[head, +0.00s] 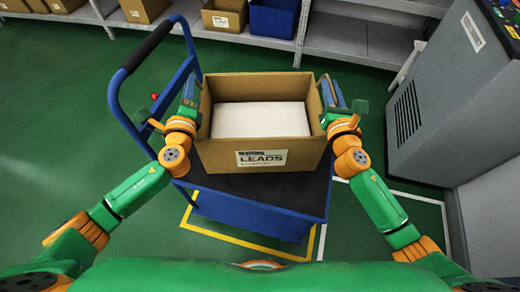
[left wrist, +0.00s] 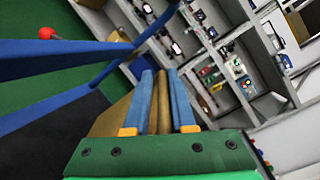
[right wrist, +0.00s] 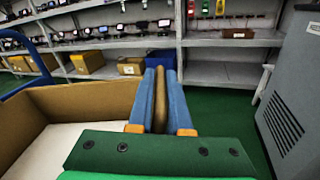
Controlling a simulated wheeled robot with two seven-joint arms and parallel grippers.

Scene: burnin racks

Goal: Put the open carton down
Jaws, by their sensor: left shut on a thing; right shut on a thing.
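The open carton (head: 222,153) is a brown cardboard box with a "LEADS" label on its near wall and a white block (head: 262,119) inside. It is over the black deck of a blue cart (head: 262,190); whether it touches the deck I cannot tell. My left gripper (head: 192,92) is shut on the carton's left wall, which shows between the fingers in the left wrist view (left wrist: 157,90). My right gripper (head: 330,92) is shut on the right wall, seen between the fingers in the right wrist view (right wrist: 160,88). The carton's underside is hidden.
The cart's push handle (head: 147,45) rises at the left. A grey shelf rack (head: 350,38) with a blue bin (head: 273,17) and cartons stands behind. A grey machine (head: 445,100) is at the right. Yellow floor lines (head: 230,238) run under the cart.

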